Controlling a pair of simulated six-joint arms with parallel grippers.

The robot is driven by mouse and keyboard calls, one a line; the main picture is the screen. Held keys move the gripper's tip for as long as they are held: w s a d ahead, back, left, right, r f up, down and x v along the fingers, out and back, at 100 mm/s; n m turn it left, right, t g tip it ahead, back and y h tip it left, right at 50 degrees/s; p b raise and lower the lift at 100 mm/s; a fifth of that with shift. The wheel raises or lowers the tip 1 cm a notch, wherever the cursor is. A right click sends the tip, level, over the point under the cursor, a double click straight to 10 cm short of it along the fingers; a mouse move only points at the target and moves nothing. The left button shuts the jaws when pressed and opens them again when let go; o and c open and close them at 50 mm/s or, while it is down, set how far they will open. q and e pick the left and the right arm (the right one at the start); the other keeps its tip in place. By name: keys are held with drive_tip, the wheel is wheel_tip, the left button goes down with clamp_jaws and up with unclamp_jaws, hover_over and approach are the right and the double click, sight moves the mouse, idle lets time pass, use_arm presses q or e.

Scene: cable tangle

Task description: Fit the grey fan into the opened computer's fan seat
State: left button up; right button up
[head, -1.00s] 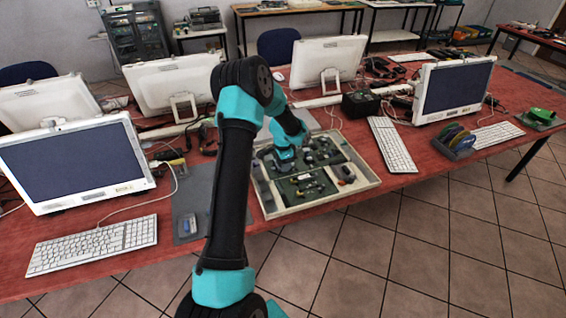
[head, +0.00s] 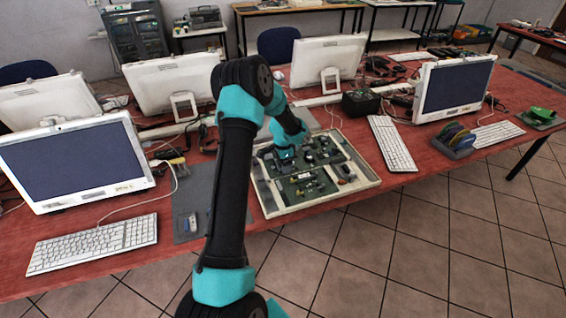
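The opened computer (head: 364,185) is a shallow, light-coloured case lying flat on the red table, with green boards and small dark parts inside. One arm, black and teal, comes in from the bottom, left of the middle, and I take it as my left. Its gripper (head: 285,154) points down at the back left part of the open case, low over the boards. The fingers are small and dark against the boards, so their opening does not show. I cannot make out the grey fan or its seat for certain; the arm hides part of the case. My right gripper is out of view.
A white keyboard (head: 391,144) lies just right of the case. A black box (head: 361,103) stands behind it. A grey mat (head: 193,190) with a small blue-grey item (head: 187,222) lies left of the arm. White monitors (head: 328,62) stand behind.

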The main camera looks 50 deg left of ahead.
use_arm(q)
wheel_tip(320, 180, up, 17)
drive_tip(key=shift+r, duration=0.2)
idle(0.5)
idle(0.6)
wheel_tip(320, 180, up, 6)
idle(0.8)
idle(0.4)
